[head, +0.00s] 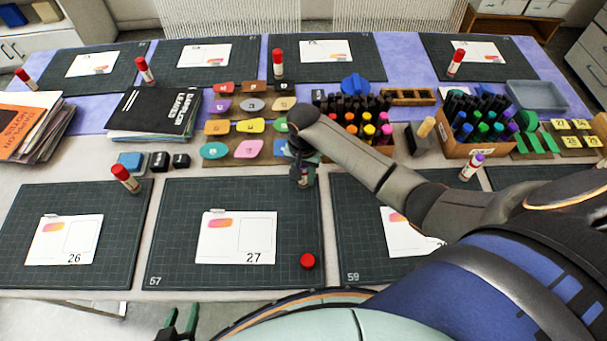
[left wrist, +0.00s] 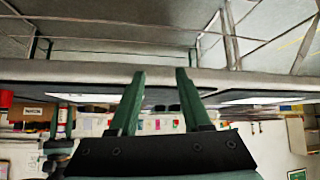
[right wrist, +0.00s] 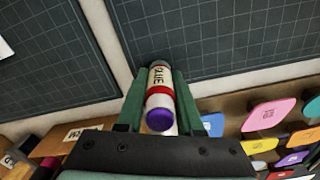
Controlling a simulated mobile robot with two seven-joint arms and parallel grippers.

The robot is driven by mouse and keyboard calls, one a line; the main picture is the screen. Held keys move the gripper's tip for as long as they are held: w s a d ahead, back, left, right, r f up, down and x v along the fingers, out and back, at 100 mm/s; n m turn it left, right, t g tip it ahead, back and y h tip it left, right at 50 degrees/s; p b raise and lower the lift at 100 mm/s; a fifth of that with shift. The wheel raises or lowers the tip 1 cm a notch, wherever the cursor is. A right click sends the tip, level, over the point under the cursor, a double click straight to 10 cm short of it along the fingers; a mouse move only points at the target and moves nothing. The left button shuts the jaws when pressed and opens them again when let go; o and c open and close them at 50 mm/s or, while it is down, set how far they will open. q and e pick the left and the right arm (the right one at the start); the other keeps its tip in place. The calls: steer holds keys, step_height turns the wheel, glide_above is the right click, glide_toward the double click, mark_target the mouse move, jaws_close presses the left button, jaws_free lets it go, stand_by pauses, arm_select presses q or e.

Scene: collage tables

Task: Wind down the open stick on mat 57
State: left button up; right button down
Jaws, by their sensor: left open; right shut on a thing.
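Mat 57 (head: 170,225) is the dark gridded mat at the front middle, with card 27 (head: 236,238) on it. A red cap (head: 307,261) lies apart near its lower right corner. My right gripper (head: 303,172) is at the mat's upper right corner, shut on the glue stick (right wrist: 160,95). The stick is white with a red band, and its purple end faces the right wrist camera.
Another glue stick (head: 125,178) stands left of mat 57. My right arm crosses above the right-hand mats. The middle of mat 57 is clear around the card.

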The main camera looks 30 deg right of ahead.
stand_by(0.6)
steer(key=n, duration=0.4)
steer(key=shift+d+n, duration=0.1)
steer(key=shift+n, duration=0.3)
steer(key=n, duration=1.3)
steer(key=shift+f, duration=0.1)
steer(key=n, duration=0.6)
steer(key=shift+s, duration=0.1)
steer(key=n, duration=0.5)
steer(key=shift+n, duration=0.3)
steer(key=shift+c, duration=2)
jaws_free()
